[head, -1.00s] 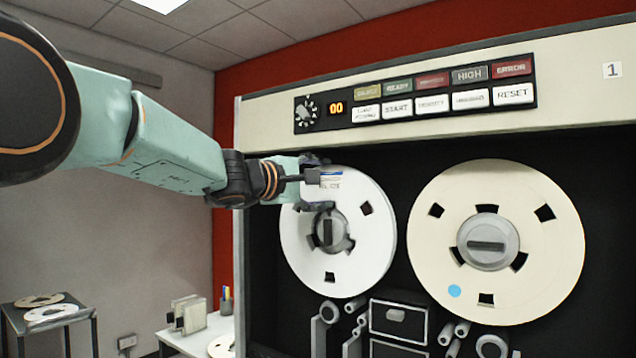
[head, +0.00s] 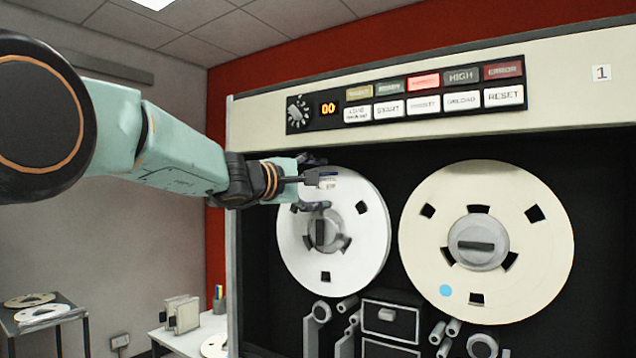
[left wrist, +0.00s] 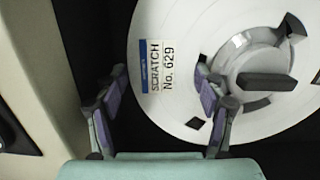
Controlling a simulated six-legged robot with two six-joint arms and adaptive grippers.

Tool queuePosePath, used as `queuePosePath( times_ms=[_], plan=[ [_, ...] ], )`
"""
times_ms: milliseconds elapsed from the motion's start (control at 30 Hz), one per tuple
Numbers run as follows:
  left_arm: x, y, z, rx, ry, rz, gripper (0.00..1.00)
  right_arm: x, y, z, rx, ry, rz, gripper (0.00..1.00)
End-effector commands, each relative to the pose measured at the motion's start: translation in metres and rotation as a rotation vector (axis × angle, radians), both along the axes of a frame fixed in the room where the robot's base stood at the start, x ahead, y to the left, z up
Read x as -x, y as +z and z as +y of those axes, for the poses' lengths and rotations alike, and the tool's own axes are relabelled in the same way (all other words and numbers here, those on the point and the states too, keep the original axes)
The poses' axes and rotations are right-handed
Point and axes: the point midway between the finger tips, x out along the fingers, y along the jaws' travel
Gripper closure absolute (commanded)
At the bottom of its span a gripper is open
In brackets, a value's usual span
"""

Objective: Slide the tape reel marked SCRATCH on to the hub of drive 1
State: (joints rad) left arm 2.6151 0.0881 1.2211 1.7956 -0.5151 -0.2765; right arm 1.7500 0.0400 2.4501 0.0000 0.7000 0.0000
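The white SCRATCH reel (head: 362,240) stands upright around the left hub (head: 326,231) of the drive marked 1. The hub's knob shows through the reel's centre; I cannot tell how deep the reel sits. Its label (left wrist: 158,67) reads SCRATCH No. 629 in the left wrist view. My left gripper (head: 314,182) is at the reel's upper left edge. In the left wrist view its fingers (left wrist: 162,105) are wide apart, one over the reel's face and one beyond its rim, with nothing clamped. My right gripper is not in view.
A cream reel (head: 532,256) with a blue dot is on the right hub. The drive's button panel (head: 405,95) is above, with a red lamp (head: 423,82) lit. Guide rollers (head: 350,325) sit below. A side stand (head: 45,322) at far left holds loose reels.

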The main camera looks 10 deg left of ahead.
Motion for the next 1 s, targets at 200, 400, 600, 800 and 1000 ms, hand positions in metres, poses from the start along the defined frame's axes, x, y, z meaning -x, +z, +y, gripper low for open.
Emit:
queuePosePath(
  times_ms=[200,400,600,800,1000],
  plan=[
    [0.0002,0.0018,0.001,0.002,0.001,-0.002,0.12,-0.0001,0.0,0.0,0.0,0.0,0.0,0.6],
    [0.0001,0.0001,0.0004,0.002,0.0,0.001,0.06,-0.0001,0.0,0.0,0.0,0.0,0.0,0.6],
    [-0.0002,-0.003,-0.0001,0.0,0.0,0.006,0.16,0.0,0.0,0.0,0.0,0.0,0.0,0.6],
    [0.0,-0.0018,-0.0002,0.001,-0.001,0.004,0.19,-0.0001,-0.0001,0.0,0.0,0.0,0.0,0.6],
    [0.0018,-0.0013,0.0005,0.002,-0.001,0.002,0.19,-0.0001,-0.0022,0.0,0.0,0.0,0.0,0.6]
  ],
)
